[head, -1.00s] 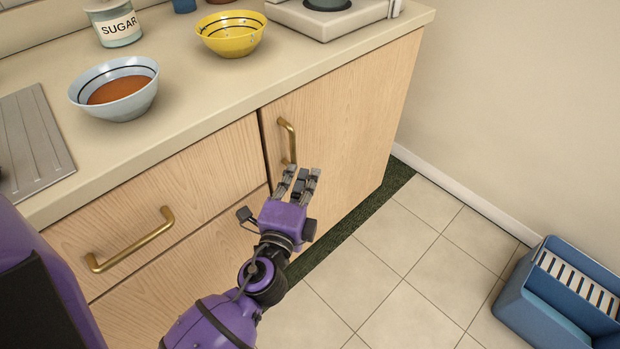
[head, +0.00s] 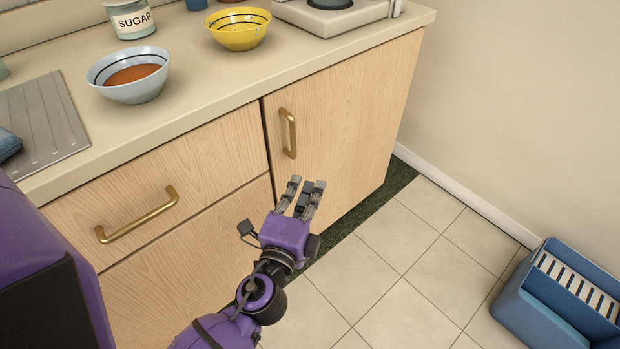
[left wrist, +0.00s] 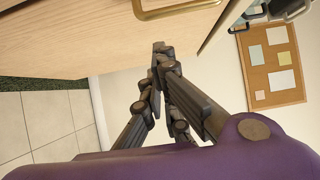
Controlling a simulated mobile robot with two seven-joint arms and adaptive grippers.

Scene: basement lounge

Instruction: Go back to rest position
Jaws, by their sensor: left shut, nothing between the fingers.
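My left gripper (head: 303,198) is purple with dark grey fingers. It is in front of the wooden cupboard door (head: 335,115), below and apart from the door's brass handle (head: 289,133). In the left wrist view its fingers (left wrist: 160,75) come together at the tips with nothing held, and the brass handle (left wrist: 180,8) shows beyond them at the top. My right gripper is in neither view.
On the counter stand a light blue bowl (head: 144,91) with orange-brown contents, a yellow bowl (head: 240,40) and a sugar jar (head: 130,22). A drawer with a brass handle (head: 138,214) is at left. A blue bin (head: 555,312) stands at right. The tiled floor between is clear.

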